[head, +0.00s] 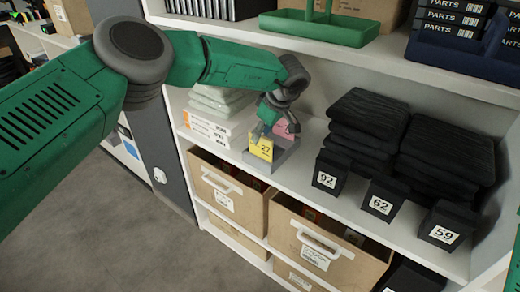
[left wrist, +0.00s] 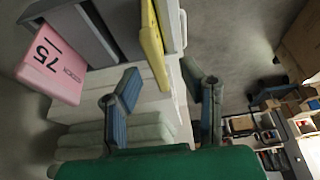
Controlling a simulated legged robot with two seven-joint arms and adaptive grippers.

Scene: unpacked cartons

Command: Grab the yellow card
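The yellow card (head: 261,147), marked 27, stands at the front of a grey holder (head: 279,161) on the middle shelf. A pink card (head: 285,128) sits behind it. My left gripper (head: 276,122) is just above the yellow card, reaching down from above. In the left wrist view the gripper (left wrist: 160,88) is open, its two fingers apart with nothing between the tips. There the yellow card (left wrist: 152,45) shows edge-on beyond the fingertips, roughly between them. My right gripper is out of view.
Folded pale cloths (head: 218,98) and white boxes (head: 207,128) lie left of the holder. Black folded stacks (head: 362,130) and black number blocks (head: 330,174) stand to its right. A green tray (head: 318,27) is on the shelf above. Cardboard bins (head: 228,190) fill the shelf below.

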